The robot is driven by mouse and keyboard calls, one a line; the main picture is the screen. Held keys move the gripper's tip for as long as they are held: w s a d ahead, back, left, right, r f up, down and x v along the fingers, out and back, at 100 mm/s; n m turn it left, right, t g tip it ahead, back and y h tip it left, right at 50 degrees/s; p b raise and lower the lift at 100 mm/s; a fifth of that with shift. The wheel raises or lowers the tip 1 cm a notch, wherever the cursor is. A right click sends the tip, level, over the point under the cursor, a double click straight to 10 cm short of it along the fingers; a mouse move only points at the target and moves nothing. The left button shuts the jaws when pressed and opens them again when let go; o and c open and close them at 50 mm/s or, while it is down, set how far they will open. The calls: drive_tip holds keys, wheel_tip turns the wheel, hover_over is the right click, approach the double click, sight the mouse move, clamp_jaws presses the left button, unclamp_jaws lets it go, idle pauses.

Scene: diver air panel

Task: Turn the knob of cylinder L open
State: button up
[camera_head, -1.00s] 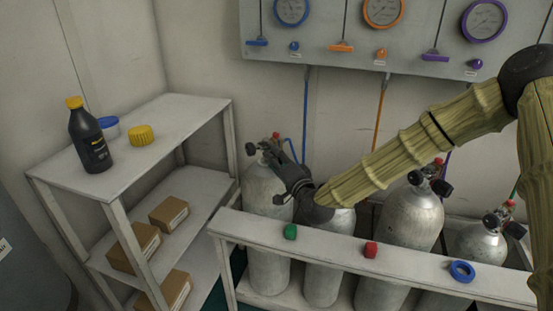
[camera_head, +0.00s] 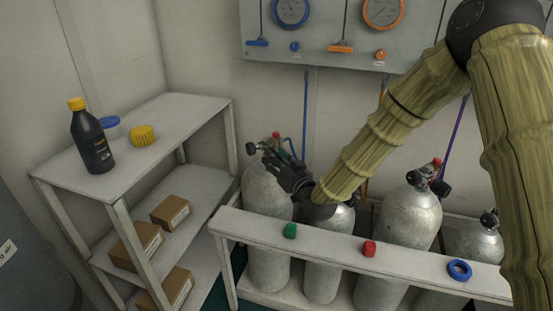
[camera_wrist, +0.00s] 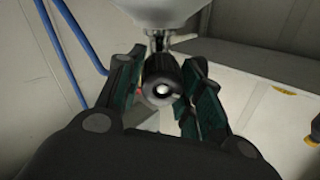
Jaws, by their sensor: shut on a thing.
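The leftmost grey cylinder (camera_head: 268,187) stands behind the white rail, with a red-tipped valve on top. A black knob (camera_head: 251,148) sticks out on the valve's left side. My gripper (camera_head: 272,157) is at the right side of this valve and covers part of it. In the wrist view, a black ribbed knob (camera_wrist: 162,84) with a pale centre sits between the two fingers of my gripper (camera_wrist: 160,95), which is shut on it. The knob joins a metal stem below the pale cylinder (camera_wrist: 160,12). No letter on the cylinder is readable.
A white rail (camera_head: 330,240) carries a green, a red and a blue piece in front of the cylinders. Other cylinders (camera_head: 410,217) stand to the right. A shelf (camera_head: 185,115) with a bottle (camera_head: 90,137) is at left. The gauge panel (camera_head: 335,50) hangs behind.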

drive_tip(key=shift+f+n, duration=0.1)
drive_tip(key=shift+n, duration=0.4)
idle(0.3)
drive_tip(key=o, duration=1)
drive_tip(key=shift+s, duration=0.15)
drive_tip(key=v, duration=1.2)
